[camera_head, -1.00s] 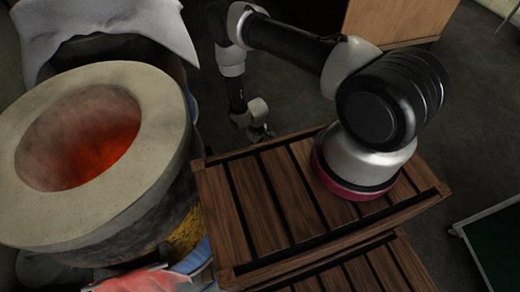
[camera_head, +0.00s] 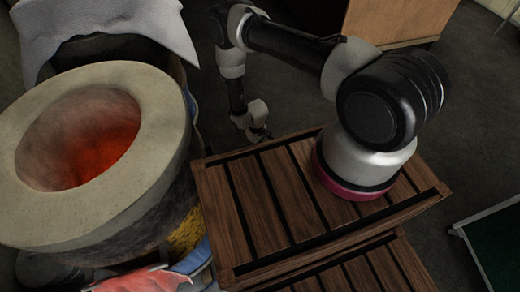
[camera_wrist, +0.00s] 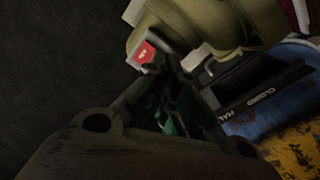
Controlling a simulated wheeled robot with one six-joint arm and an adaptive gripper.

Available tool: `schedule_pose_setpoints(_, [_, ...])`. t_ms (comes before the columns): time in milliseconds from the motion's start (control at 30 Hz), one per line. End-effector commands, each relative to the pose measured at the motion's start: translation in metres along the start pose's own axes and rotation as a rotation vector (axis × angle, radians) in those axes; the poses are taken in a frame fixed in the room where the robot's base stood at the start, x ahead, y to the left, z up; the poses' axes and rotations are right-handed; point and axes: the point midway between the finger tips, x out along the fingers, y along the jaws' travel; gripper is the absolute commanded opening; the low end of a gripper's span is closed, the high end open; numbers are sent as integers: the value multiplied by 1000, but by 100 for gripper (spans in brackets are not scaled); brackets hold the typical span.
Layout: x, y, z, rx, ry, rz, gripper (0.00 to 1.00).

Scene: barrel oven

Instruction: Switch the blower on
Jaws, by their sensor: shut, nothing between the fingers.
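A red switch (camera_wrist: 145,53) with small pale marks sits in a light grey housing beside a beige rounded body, likely the blower (camera_wrist: 200,22), at the top of the wrist view. My gripper (camera_wrist: 175,66) is shut and empty, its dark fingertips close to the right and below the red switch. I cannot tell whether they touch it, or which way the switch is set. In the head view my gripper (camera_head: 259,134) hangs low behind the wooden crate, right of the barrel oven (camera_head: 165,150). The switch and blower do not show clearly there.
The slatted wooden crate (camera_head: 235,215) stands beside the oven, whose open top glows red. Dark floor (camera_head: 310,105) lies behind the crate.

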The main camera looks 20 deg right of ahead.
Motion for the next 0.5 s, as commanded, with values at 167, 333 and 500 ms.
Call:
schedule_pose_setpoints(167, [3, 0, 0, 0, -1, 0, 0])
schedule_pose_setpoints(333, [6, 0, 0, 0, 0, 0, 0])
schedule_pose_setpoints(500, [8, 0, 0, 0, 0, 0, 0])
